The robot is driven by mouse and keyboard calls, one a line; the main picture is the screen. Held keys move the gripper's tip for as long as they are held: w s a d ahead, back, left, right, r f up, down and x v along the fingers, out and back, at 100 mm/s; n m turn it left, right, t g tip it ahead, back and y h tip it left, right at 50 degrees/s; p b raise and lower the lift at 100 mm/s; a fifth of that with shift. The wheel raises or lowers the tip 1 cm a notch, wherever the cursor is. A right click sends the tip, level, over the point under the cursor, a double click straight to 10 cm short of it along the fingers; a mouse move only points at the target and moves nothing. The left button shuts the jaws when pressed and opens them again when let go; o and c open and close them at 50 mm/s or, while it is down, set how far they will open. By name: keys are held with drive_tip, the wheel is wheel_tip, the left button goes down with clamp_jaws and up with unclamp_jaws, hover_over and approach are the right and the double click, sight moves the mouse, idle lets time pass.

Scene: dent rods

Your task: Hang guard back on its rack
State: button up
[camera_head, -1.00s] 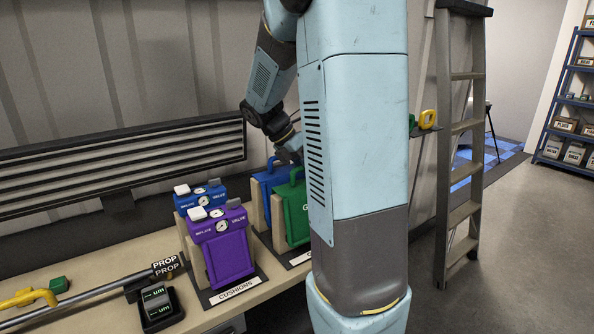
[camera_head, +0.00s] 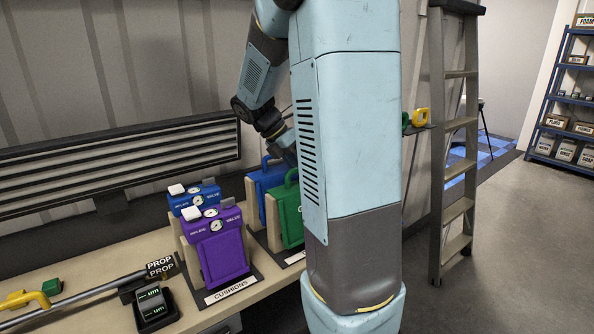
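A blue guard (camera_head: 264,180) and a green guard (camera_head: 289,212), flat panels with loop handles on top, stand upright in a wooden rack (camera_head: 253,208) on the bench. The rack's label starts with a "G"; the rest is hidden behind my own column. The right part of the green guard is also hidden. My gripper (camera_head: 286,150) points down at the back of the rack, close above the guards' handles. Its fingertips are hidden or too small to make out, so I cannot tell whether it holds a guard.
Purple (camera_head: 222,258) and blue (camera_head: 193,198) cushions with gauges stand in the rack to the left. A prop rod (camera_head: 90,292) and a black tray (camera_head: 155,312) lie further left. A slatted panel (camera_head: 120,160) is behind. A ladder (camera_head: 457,150) stands right, with open floor beyond.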

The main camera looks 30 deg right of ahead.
drive_tip(key=v, duration=1.2)
drive_tip(key=shift+a+r, duration=0.25)
drive_tip(key=shift+r, duration=0.05)
drive_tip(key=s+a+f+m+t+y, duration=0.1)
drive_tip(key=s+a+m+t+y, duration=0.2)
drive_tip(key=s+a+m, duration=0.3)
drive_tip(key=s+a+f+m+t+y, duration=0.2)
drive_tip(key=s+a+m+t, duration=0.4)
drive_tip(key=s+m, duration=0.7)
drive_tip(key=shift+s+a+f+m+y, duration=0.2)
drive_tip(key=shift+s+a+m+y, duration=0.1)
drive_tip(key=shift+s+a+y, duration=0.35)
drive_tip(key=shift+s, duration=0.1)
drive_tip(key=shift+c, duration=0.8)
